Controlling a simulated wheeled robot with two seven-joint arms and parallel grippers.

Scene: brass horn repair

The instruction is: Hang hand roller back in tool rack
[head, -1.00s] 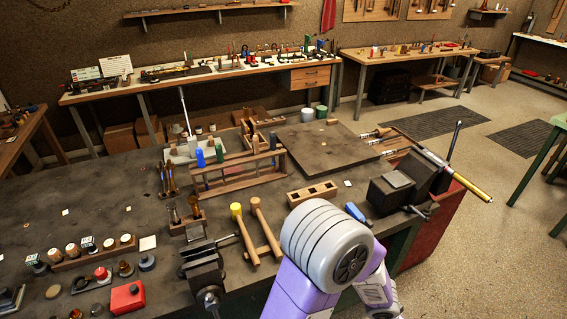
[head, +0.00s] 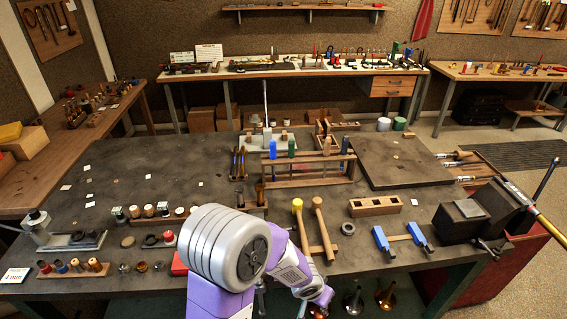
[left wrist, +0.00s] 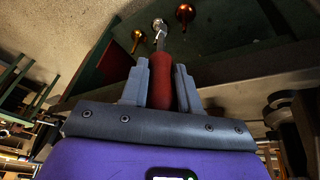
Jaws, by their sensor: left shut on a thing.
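My left gripper (left wrist: 162,88) is shut on a red handle, taken to be the hand roller (left wrist: 163,78), in the left wrist view. A thin metal shaft runs on from the handle; its far end is hard to tell from a silvery thing behind it. In the head view my left arm reaches in front of the bench's near edge, and the gripper's fingers and the roller do not show clearly. The wooden tool rack (head: 312,183) stands upright on the bench, farther back, with blue- and green-handled tools in it. My right gripper is out of view.
Two mallets (head: 318,225), a slotted wooden block (head: 375,206) and blue-handled tools (head: 382,240) lie between the rack and the near edge. A vise (head: 462,222) is at right. A silvery flared piece (head: 353,301) and a brass one (head: 386,295) sit below the edge.

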